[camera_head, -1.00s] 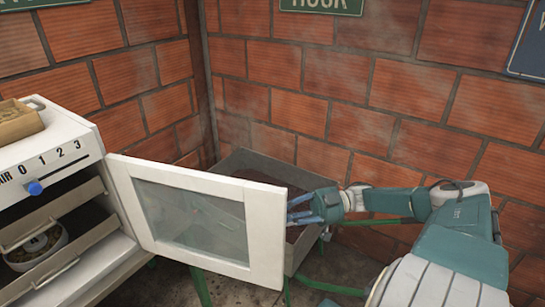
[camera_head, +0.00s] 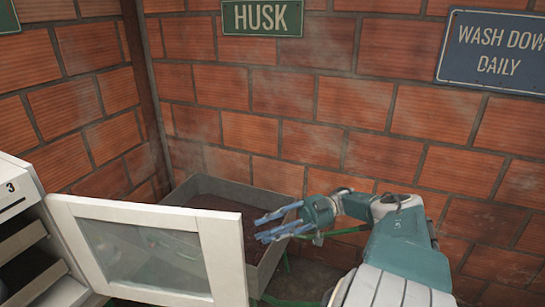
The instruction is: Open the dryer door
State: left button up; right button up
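The dryer (camera_head: 25,207) is a white cabinet at the left edge, partly cut off by the frame. Its white-framed glass door (camera_head: 222,255) stands swung wide open to the right of the cabinet. My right gripper (camera_head: 262,230) is just right of the door's free edge, its blue-grey fingers spread and pointing left. It holds nothing, and a small gap shows between it and the door frame. My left gripper is not in view.
A grey metal bin (camera_head: 205,187) with dark contents stands behind the door and my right gripper, against the brick wall (camera_head: 350,100). A HUSK sign (camera_head: 262,18) and a blue wash-down sign (camera_head: 492,50) hang on the wall.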

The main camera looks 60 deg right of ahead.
jog(key=shift+v, duration=0.9)
jog(key=shift+f, duration=0.1)
jog(key=w+a+f+m+t+h, duration=0.1)
jog(key=w+f+m+t+h, duration=0.2)
jog(key=f, duration=0.8)
jog(key=w+a+f+m+t+h, duration=0.1)
jog(key=w+a+f+m+h, duration=0.2)
jog(key=f, duration=0.7)
jog(key=s+a+f+m+g+h, duration=0.15)
jog(key=f+h, duration=0.25)
jog(key=f, duration=0.5)
jog(key=s+a+f+m+h, duration=0.1)
jog(key=s+f+h, duration=0.2)
jog(key=f, duration=0.6)
jog(key=s+a+f+g+h, duration=0.1)
jog(key=s+a+f+g, duration=0.1)
jog(key=s+a+f, duration=0.35)
jog(key=s+a+f+g+h, duration=0.1)
jog(key=s+a+f+g, duration=0.2)
jog(key=s+f, duration=0.4)
jog(key=s+a+f+g, duration=0.3)
jog(key=s+a+f, duration=0.1)
jog(key=s+a, duration=0.3)
jog(key=s+a+f+g, duration=0.3)
jog(key=s+a+f, duration=0.1)
jog(key=s+a, duration=0.4)
jog(key=shift+s+f+m, duration=0.3)
jog(key=shift+s+m, duration=0.05)
jog(key=shift+s, duration=0.7)
